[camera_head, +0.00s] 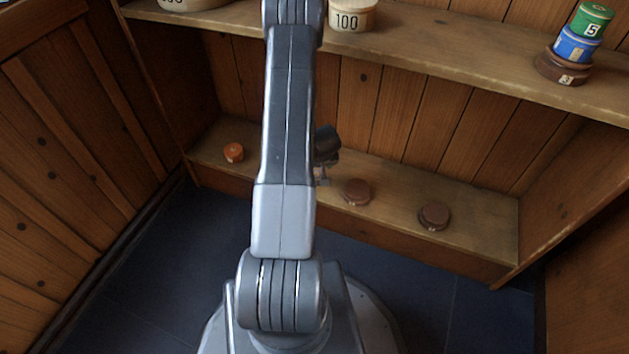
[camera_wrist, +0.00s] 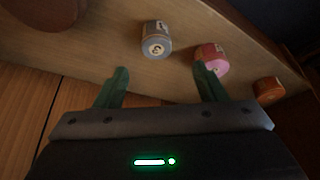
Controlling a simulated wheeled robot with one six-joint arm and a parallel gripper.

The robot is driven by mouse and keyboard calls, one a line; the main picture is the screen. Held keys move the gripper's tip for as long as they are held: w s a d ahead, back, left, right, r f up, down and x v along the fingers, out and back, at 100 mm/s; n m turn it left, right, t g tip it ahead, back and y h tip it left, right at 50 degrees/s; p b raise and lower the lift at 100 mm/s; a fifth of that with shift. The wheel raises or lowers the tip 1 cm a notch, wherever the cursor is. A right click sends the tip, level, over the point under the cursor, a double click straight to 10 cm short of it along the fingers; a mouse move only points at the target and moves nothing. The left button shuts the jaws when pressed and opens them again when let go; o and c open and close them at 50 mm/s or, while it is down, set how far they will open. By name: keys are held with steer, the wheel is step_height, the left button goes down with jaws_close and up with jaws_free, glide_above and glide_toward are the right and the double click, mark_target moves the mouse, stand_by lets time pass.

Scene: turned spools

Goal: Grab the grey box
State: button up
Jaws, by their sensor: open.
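The grey box shows in the wrist view as a short, round, grey spool (camera_wrist: 156,40) with a pale numbered end, on a wooden shelf. My gripper (camera_wrist: 161,69) has its two green fingers spread apart with nothing between them. The grey spool lies beyond the fingertips, roughly in line with the gap between them and apart from both. In the head view I cannot see the grey spool, and my arm covers part of the lower shelf. The fingers do not show clearly there.
A pink spool (camera_wrist: 211,58) stands beside the grey one, close to one fingertip in the picture. An orange spool (camera_head: 233,152) and brown spools (camera_head: 357,191) (camera_head: 434,215) sit on the lower shelf (camera_head: 480,205). The upper shelf (camera_head: 460,55) overhangs, bearing stacked spools (camera_head: 577,48).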

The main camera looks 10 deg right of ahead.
steer(key=b+x, duration=0.1)
steer(key=x, duration=0.2)
steer(key=shift+w+f, duration=0.1)
steer(key=shift+f, duration=0.25)
steer(key=b+x, duration=0.2)
steer(key=x, duration=0.3)
steer(key=shift+d+b, duration=0.2)
steer(key=shift+b, duration=0.15)
steer(key=shift+c, duration=0.5)
steer(key=c, duration=1)
